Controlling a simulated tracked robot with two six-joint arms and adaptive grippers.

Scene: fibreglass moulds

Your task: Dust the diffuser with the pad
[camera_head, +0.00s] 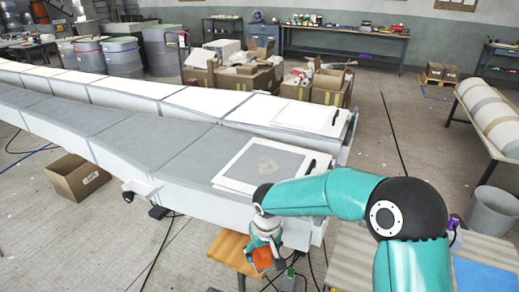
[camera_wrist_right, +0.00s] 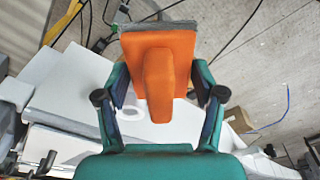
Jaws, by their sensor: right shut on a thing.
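The diffuser looks to be the white-framed grey panel (camera_head: 288,165) at the near right end of the long mould, with a pale tan smudge near its middle; I cannot be sure of its name. My right arm covers part of its near edge. My right gripper (camera_head: 265,252) is in front of and below this panel, apart from it. It is shut on the orange pad (camera_head: 263,259), which shows in the wrist view (camera_wrist_right: 158,62) with its raised grip between the fingers and a grey layer along its far edge. My left gripper is not in view.
A wooden-topped stand (camera_head: 228,247) is beside my right gripper. A second white-framed panel (camera_head: 312,113) lies on the far mould. A cardboard box (camera_head: 77,178) stands on the floor at left. A grey bin (camera_head: 492,212) and a rack with a roll (camera_head: 492,118) are at right. Cables cross the floor.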

